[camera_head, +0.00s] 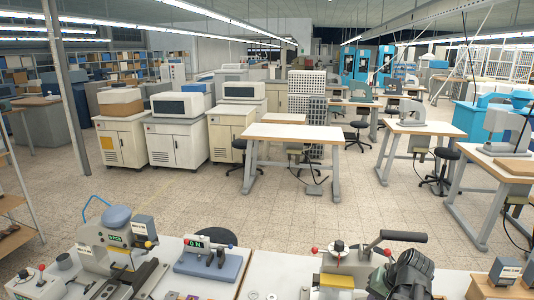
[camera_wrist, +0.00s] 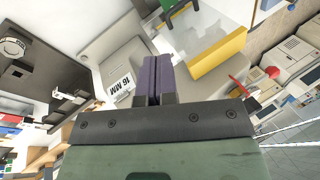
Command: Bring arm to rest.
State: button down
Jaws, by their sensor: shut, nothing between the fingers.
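My gripper (camera_wrist: 154,80) shows in the wrist view with its two purple-grey fingers pressed together and nothing between them. It is over or close to a pale grey bench machine with a "16 MM" label (camera_wrist: 121,87). A yellow block (camera_wrist: 217,54) is to the right of the fingers in that view, clear of them. In the head view a dark ribbed part at the lower right covers some of the bench machine there; I cannot tell the fingers in that view. How far the fingers are from the machine is unclear.
In the head view, the bench along the front holds a stamping machine (camera_head: 112,240), a small blue-based device (camera_head: 208,262) and a machine with a black-handled lever (camera_head: 403,236). A wooden block (camera_head: 497,288) is at the right. Open floor (camera_head: 260,215) lies beyond the bench.

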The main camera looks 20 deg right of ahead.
jog(key=w+a+f+n+g+b, duration=0.1)
jog(key=w+a+f+n, duration=0.1)
jog(key=a, duration=0.8)
jog(key=w+a+f+n+g+h+b, duration=0.1)
jog(key=w+a+n, duration=0.3)
jog(key=a, duration=0.7)
jog(key=w+a+f+n+g+h+b, duration=0.1)
jog(key=w+a+f+n+g+b, duration=0.1)
jog(key=a, duration=0.9)
jog(key=shift+w+f+n, duration=0.4)
jog(key=shift+f+n, duration=0.1)
jog(key=shift+n, duration=0.5)
